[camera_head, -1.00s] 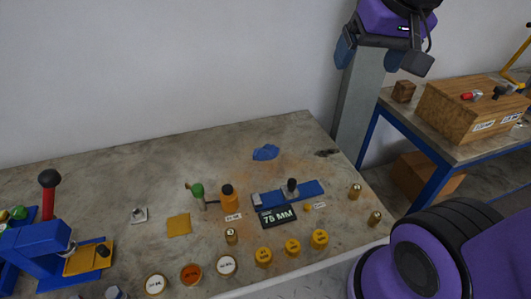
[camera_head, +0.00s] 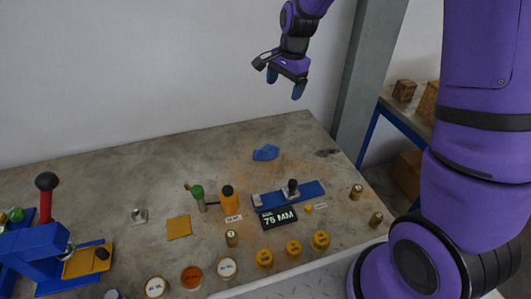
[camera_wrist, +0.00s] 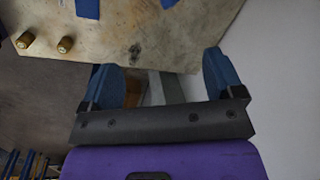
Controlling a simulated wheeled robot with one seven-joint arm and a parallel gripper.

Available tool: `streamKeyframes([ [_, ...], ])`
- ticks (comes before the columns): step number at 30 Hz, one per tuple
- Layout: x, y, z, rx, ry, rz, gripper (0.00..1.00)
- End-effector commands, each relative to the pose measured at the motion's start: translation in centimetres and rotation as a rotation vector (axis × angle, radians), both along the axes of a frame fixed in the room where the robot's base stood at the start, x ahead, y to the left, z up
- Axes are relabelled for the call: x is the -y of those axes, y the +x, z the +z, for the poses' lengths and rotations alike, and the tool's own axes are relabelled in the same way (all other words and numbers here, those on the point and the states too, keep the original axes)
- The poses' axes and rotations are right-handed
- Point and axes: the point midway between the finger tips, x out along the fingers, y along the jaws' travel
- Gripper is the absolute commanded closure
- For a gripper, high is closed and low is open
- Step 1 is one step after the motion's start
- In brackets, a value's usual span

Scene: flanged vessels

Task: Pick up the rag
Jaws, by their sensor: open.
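The rag is a crumpled blue cloth (camera_head: 265,153) lying on the grey worktable (camera_head: 150,150) near its back edge. My gripper (camera_head: 284,86) is in the air above and behind the rag, with its two blue fingers apart and nothing between them. In the wrist view my gripper (camera_wrist: 165,80) also shows its fingers spread over the table's edge. A bit of blue at the top of the wrist view may be the rag or the blue fixture; I cannot tell which.
A blue fixture (camera_head: 310,194) with a black knob, a 75 MM display (camera_head: 278,218), an orange bottle (camera_head: 229,198) and brass pieces (camera_head: 356,192) stand in front of the rag. A blue press (camera_head: 40,245) is at left. A grey pillar (camera_head: 362,100) rises behind the right side.

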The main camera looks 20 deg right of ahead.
Motion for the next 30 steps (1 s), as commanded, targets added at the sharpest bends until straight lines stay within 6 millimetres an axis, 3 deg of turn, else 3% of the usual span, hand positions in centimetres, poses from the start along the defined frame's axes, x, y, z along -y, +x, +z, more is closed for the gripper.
streamKeyframes([
  [6, -0.8, 3.7, -7.9, -0.085, 0.032, -0.192, 0.13],
  [12, -1.4, 5.8, -14.8, -0.148, 0.049, -0.360, 0.13],
  [15, -1.6, 6.3, -17.3, -0.170, 0.053, -0.420, 0.13],
  [30, -2.2, 6.7, -23.8, -0.190, 0.056, -0.480, 0.13],
])
